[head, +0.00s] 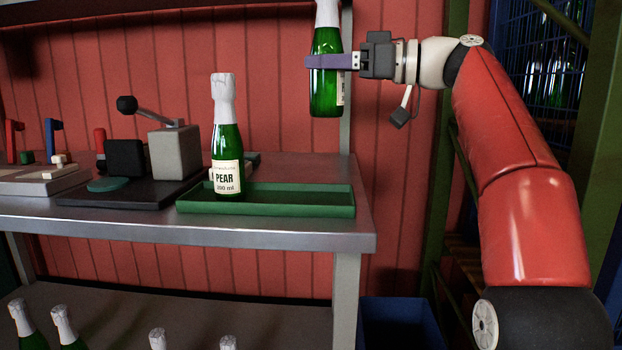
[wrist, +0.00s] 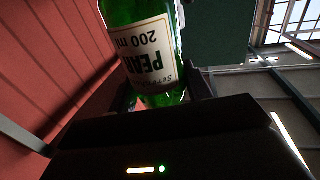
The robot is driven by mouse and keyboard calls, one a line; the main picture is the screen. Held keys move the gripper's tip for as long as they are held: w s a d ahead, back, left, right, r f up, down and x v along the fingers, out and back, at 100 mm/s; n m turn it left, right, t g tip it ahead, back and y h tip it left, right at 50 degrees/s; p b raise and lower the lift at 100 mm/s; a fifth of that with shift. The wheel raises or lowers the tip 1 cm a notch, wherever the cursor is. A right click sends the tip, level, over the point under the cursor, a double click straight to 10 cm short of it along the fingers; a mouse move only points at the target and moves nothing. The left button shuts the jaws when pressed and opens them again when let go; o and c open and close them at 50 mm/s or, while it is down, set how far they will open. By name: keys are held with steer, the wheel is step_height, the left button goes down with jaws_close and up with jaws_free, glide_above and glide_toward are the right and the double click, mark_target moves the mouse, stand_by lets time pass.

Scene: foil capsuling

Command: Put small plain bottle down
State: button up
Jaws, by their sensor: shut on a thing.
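My gripper (head: 330,62) is shut on a small green bottle (head: 326,92) with a white foil top. It holds the bottle upright in the air, above the right end of the metal table and clear of it. In the wrist view the held bottle (wrist: 150,50) fills the space between the fingers, and its label reads PEAR, 200 ml, upside down. In the head view the top of the bottle is cut off by the frame and its label is mostly turned away.
A green tray (head: 300,210) lies on the metal table (head: 190,233), with another foil-topped PEAR bottle (head: 227,140) standing at its left end. The tray's right part is empty. A lever device (head: 173,152) stands left of it. Several bottles stand on the lower shelf.

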steer(key=f+b, duration=0.2)
steer(key=f, duration=0.5)
steer(key=f+b, duration=0.3)
steer(key=f, duration=0.4)
steer(key=shift+s+a+f, duration=0.1)
steer(key=shift+s+f, duration=0.1)
steer(key=shift+f+b, duration=0.2)
steer(key=shift+b, duration=0.25)
steer(key=o, duration=1.4)
steer(key=shift+r, duration=0.1)
steer(key=shift+r+p, duration=0.25)
steer(key=shift+p, duration=0.15)
steer(key=v, duration=0.7)
steer(key=shift+d+f+b, duration=0.15)
steer(key=shift+d+b, duration=0.15)
